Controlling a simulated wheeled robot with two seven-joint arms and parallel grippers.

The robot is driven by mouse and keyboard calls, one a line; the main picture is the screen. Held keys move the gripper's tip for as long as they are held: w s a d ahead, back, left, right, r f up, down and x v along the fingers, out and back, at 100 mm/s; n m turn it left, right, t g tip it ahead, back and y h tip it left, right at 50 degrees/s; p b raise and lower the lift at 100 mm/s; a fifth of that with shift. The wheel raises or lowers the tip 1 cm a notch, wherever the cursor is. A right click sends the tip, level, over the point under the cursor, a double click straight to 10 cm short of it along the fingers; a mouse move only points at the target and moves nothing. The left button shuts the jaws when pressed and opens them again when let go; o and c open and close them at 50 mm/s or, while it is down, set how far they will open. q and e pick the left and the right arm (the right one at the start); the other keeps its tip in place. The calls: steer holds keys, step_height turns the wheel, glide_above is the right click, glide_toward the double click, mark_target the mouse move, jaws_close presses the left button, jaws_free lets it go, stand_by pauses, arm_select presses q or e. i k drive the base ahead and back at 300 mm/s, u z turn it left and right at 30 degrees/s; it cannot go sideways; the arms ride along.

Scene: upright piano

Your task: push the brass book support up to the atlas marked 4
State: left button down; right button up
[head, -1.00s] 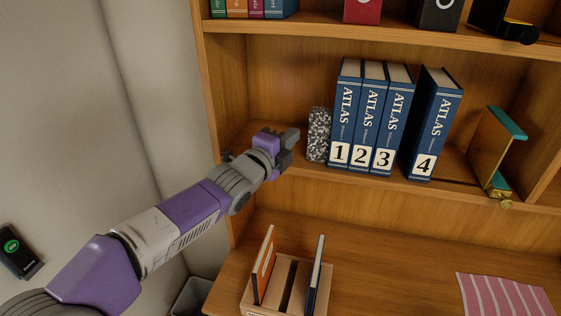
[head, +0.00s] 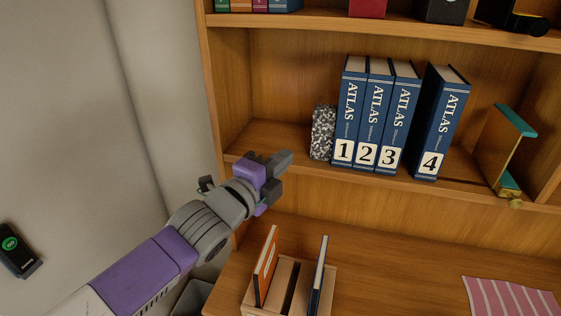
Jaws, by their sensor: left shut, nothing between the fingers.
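The brass book support (head: 501,147), with teal edges and a small brass knob at its front, stands at the right of the middle shelf. The atlas marked 4 (head: 440,125) stands to its left, leaning slightly, with a gap between it and the support. The atlases marked 1 (head: 348,115), 2 (head: 372,115) and 3 (head: 398,118) stand together further left, with a gap between 3 and 4. My left gripper (head: 283,160) is shut and empty, in front of the shelf's left part, apart from the books. My right gripper is not in view.
A speckled stone block (head: 322,133) stands against atlas 1. Below, a wooden holder (head: 289,287) keeps an orange book (head: 266,266) and a dark blue book (head: 318,275) upright. A striped pink cloth (head: 510,297) lies at right. The shelf's left end is bare.

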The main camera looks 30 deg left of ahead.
mark_target(503, 132)
steer(key=k, duration=1)
